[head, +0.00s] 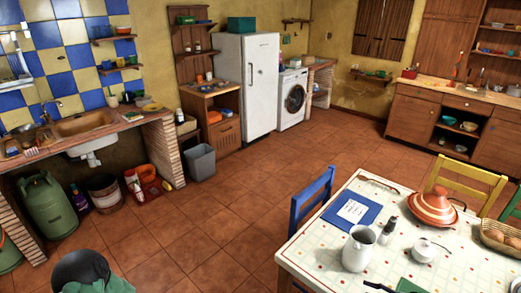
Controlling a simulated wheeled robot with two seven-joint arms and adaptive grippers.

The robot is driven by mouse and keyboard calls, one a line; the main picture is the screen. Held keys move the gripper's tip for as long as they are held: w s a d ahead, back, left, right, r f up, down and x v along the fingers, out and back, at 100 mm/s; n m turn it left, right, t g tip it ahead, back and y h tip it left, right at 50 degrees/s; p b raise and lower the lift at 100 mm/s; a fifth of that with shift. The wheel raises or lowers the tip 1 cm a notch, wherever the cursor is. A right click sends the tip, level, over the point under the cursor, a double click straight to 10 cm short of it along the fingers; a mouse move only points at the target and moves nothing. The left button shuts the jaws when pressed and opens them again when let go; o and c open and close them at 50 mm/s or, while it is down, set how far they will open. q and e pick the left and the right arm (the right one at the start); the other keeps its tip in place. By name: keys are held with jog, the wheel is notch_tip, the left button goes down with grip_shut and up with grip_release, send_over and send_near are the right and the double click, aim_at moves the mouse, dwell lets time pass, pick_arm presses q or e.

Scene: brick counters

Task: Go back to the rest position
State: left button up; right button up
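Neither of my grippers can be made out in the head view. No object is named by the task. I face a kitchen with a tiled floor (190,235), and a table (314,247) stands at the lower right. A dark rounded shape (82,268) sits at the bottom left edge, and I cannot tell what it is.
A green gas cylinder (48,207) stands left. The middle floor is clear.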

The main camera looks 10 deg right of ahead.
jog(key=w+a+f+m+g+h, duration=0.1)
jog(key=w+a+f+m+h, duration=0.1)
jog(key=w+a+f+m, duration=0.35)
jog(key=w+a+f+m+g+h, duration=0.1)
jog(key=w+a+f+m, duration=0.1)
jog(key=a+f, duration=0.6)
jog(key=s+a+f+m+g, duration=0.1)
jog(key=s+a+f+g, duration=0.3)
jog(key=s+a, duration=0.3)
jog(key=s+a+f+m+g+h, duration=0.1)
jog(key=s+a+f+g, duration=0.3)
jog(key=s+a, duration=0.3)
jog(key=s+f, duration=0.1)
jog(key=s, duration=0.2)
jog(key=shift+s+a, duration=0.2)
jog(key=shift+a, duration=0.15)
jog(key=shift+f, duration=0.1)
